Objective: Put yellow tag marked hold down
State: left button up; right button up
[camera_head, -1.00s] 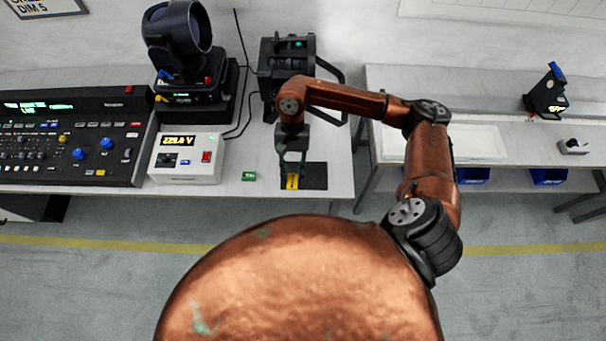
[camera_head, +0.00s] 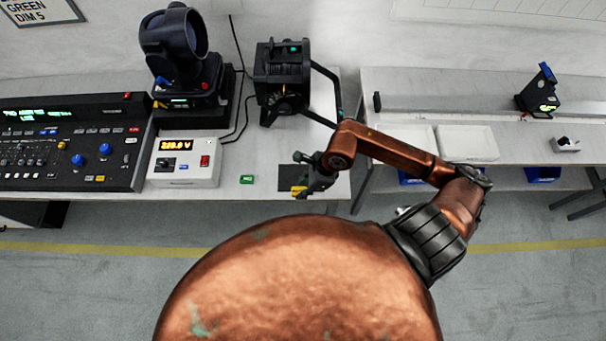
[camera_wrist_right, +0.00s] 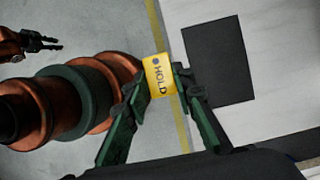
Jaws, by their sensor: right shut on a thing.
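The yellow tag marked HOLD (camera_wrist_right: 159,76) is between the fingertips of my right gripper (camera_wrist_right: 154,84), its lettering facing the wrist camera. In the head view the right gripper (camera_head: 303,185) is tilted at the bench's front edge, and a bit of the yellow tag (camera_head: 298,190) shows below it. The right gripper is shut on the tag. A black mat (camera_wrist_right: 218,62) lies bare on the bench; in the wrist view the tag is apart from it, seen against the floor. My left gripper (camera_wrist_right: 48,42) shows small at the wrist view's top left; its opening is unclear.
A green tag (camera_head: 247,179) lies on the bench left of the mat. A white power box (camera_head: 185,170), control desk (camera_head: 75,150), moving-head light (camera_head: 180,50) and black lamp (camera_head: 283,75) stand behind and left. A second bench (camera_head: 520,140) is at right, past a gap.

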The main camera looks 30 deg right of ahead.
jog(key=w+d+f, duration=0.2)
jog(key=w, duration=0.1)
jog(key=w+d+f, duration=0.2)
jog(key=w+f, duration=0.1)
jog(key=w+d+f+p, duration=0.1)
jog(key=w+d+f, duration=0.1)
jog(key=f, duration=0.1)
jog(key=shift+w, duration=0.4)
jog(key=f, duration=0.3)
jog(key=shift+w+d+f+p, duration=0.15)
jog(key=shift+w+f+p, duration=0.1)
jog(key=shift+p, duration=0.15)
jog(key=shift+f, duration=0.1)
jog(key=shift+f, duration=0.1)
jog(key=o, duration=0.9)
jog(key=shift+o, duration=0.2)
